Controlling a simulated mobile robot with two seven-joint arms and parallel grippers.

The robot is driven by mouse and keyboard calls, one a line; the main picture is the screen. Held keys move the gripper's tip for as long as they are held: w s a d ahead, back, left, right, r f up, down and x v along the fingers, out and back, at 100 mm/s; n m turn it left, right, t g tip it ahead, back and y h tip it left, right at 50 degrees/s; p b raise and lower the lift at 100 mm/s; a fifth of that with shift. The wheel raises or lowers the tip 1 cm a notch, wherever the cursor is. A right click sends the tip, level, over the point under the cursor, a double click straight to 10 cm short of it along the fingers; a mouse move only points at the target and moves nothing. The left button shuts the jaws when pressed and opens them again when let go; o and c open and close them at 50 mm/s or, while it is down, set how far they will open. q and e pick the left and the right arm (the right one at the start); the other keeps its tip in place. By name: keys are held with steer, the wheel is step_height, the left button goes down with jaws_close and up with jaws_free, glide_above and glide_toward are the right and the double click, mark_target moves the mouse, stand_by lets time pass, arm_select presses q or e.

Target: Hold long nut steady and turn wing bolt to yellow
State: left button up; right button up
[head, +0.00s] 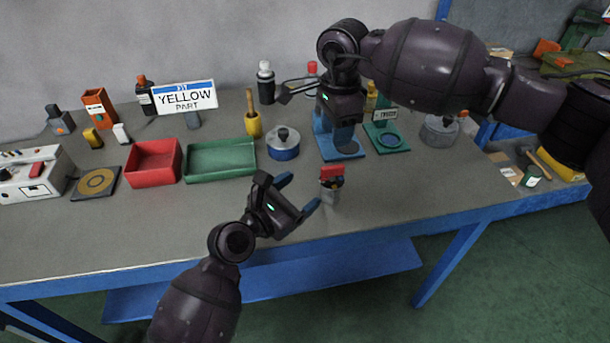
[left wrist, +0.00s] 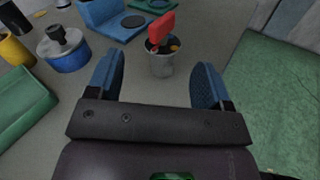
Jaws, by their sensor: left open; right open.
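The long nut (head: 330,195) is a short grey cylinder standing upright near the table's front edge. The wing bolt (head: 331,171) has a red wing and a dark collar, and sits on top of the nut. In the left wrist view the nut (left wrist: 160,66) stands between and ahead of the blue fingers, with the red wing (left wrist: 161,27) above it and a small yellow-orange mark at the collar's right. My left gripper (head: 298,193) is open, just left of the nut, not closed on it.
A sign (head: 186,97) reads "YELLOW PART". A blue stand (head: 350,152), a green stand (head: 392,147) and a blue lidded pot (head: 283,151) stand behind the nut. Red (head: 153,181) and green (head: 225,177) trays lie left. The table right of the nut is clear.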

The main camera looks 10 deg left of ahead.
arm_select(q)
step_height(320, 180, up, 2)
steer(key=w+d+n+h, duration=0.1)
steer(key=w+h, duration=0.1)
glide_toward(324, 189)
steer(key=x, duration=0.4)
steer(key=shift+w, duration=0.1)
steer(key=x, duration=0.5)
steer(key=shift+d, duration=0.2)
steer(key=shift+x, duration=1.15)
steer(key=shift+f, duration=0.1)
